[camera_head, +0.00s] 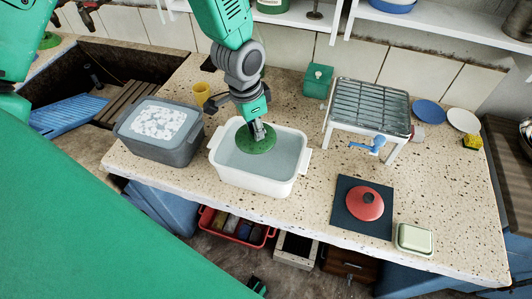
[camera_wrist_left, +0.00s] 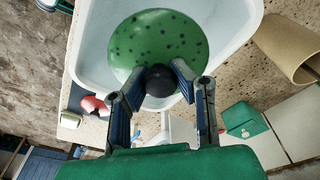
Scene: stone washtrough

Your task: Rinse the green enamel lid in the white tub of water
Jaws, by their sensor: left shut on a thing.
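The green enamel lid (camera_head: 250,146) is a round disc, held roughly level within the white tub (camera_head: 228,178). In the left wrist view the lid (camera_wrist_left: 158,38) shows dark spots and a black knob (camera_wrist_left: 160,84). My left gripper (camera_head: 257,132) comes down from above and is shut on that knob; its two fingers (camera_wrist_left: 158,74) sit either side of it. The tub holds grey-blue water. The lid appears at or close to the water surface; I cannot tell whether it touches.
Right are a metal rack (camera_head: 372,103), a dark mat (camera_head: 348,211) with a red lid (camera_head: 365,203), and a soap dish (camera_head: 414,239). Counter between tub and mat is clear.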

